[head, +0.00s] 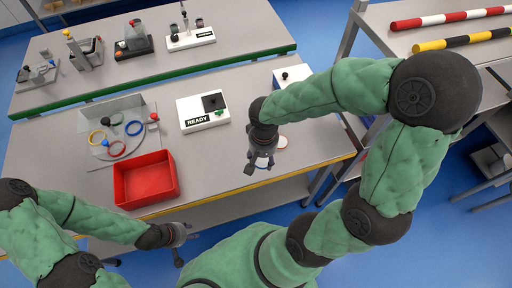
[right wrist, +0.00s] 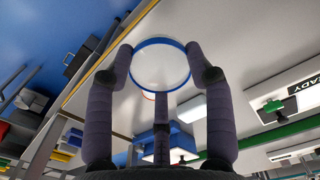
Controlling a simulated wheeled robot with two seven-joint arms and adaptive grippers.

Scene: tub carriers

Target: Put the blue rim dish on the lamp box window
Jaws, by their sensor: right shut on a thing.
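My right gripper (head: 260,165) is shut on the blue rim dish, a round pale dish with a blue edge (right wrist: 160,62), seen between its fingers in the right wrist view. In the head view the dish (head: 265,163) is mostly hidden below the gripper, near the table's front edge. A white box (head: 190,117) labelled READY, with a dark square window (head: 213,102) and a green knob, stands to the left of this gripper. The window looks bare. My left gripper (head: 182,243) looks open and empty, in front of the table.
A red-orange rimmed dish (head: 282,142) lies beside the right gripper. A red tub (head: 146,180) and a clear-walled stand with coloured rings (head: 120,112) are at left. Several devices stand on the back table (head: 225,45).

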